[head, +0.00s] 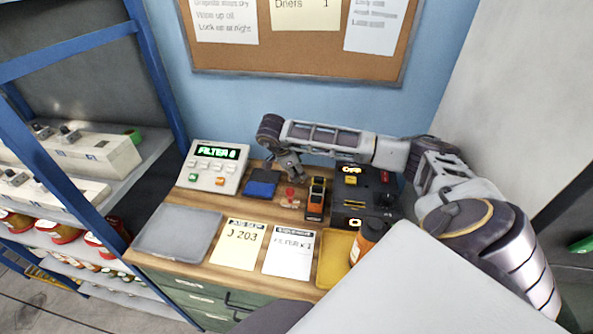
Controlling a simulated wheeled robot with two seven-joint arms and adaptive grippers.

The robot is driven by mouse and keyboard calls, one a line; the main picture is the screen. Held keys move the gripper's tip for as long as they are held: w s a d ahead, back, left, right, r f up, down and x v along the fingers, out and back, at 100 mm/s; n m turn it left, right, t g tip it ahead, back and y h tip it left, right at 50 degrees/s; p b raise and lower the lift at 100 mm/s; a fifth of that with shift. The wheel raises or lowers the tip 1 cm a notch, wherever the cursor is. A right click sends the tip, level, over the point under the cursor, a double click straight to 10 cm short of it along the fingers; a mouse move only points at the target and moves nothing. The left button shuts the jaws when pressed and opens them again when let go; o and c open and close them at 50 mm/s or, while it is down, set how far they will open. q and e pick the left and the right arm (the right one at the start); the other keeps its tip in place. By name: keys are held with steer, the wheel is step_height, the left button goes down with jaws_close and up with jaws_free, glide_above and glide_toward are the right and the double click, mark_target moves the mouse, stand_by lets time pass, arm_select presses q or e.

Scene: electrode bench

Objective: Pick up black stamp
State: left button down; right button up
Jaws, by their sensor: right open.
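My right gripper (291,174) is open and points down over the back of the wooden bench (212,203), with its arm reaching in from the right. No black stamp shows clearly; the gripper may cover it. A small red-knobbed piece (290,193) on a light base stands just in front of the gripper. A blue pad with a dark edge (262,183) lies left of the gripper. An upright orange and black object (316,198) stands right of it; I cannot tell what it is. My left gripper is not in view.
A grey tray (178,234), two paper cards (238,244) (288,252) and a yellow tray (334,259) line the bench front. A control panel (213,167) stands back left. A black device (362,194) and an orange bottle (368,240) stand right. Blue-framed shelves (152,70) are left.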

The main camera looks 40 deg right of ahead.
steer(key=c, duration=1.1)
steer(key=shift+r, duration=0.1)
